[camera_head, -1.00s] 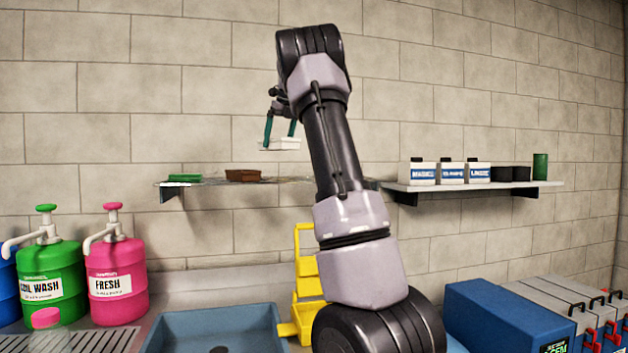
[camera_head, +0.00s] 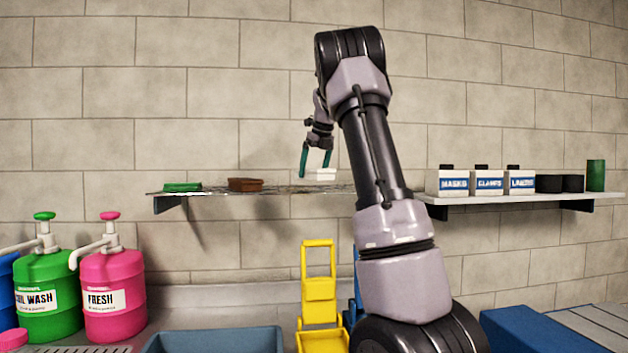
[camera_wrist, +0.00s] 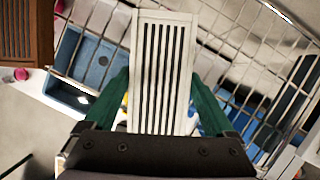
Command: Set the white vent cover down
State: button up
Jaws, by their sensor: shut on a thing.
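The white vent cover (camera_head: 325,175) is a slatted rectangular plate. It is just above or at the surface of the wire shelf (camera_head: 285,189); I cannot tell whether it touches. In the wrist view the vent cover (camera_wrist: 164,60) lies lengthwise between the green fingers of my gripper (camera_wrist: 163,105), its dark slots facing the camera. My gripper (camera_head: 315,172) points down and is shut on the cover. The wire shelf (camera_wrist: 245,72) shows around and beneath it in the wrist view.
A brown slatted block (camera_head: 245,185) and a green one (camera_head: 182,187) lie on the shelf's left part. The shelf is bare between the brown block and the cover. A second shelf (camera_head: 480,199) on the right holds white bottles and dark cups. A blue basin (camera_head: 215,341) is below.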

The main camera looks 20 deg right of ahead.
aim_at(313, 178)
jog(key=shift+f, duration=1.45)
jog(key=o, duration=0.9)
jog(key=shift+f, duration=0.1)
jog(key=shift+o, duration=0.2)
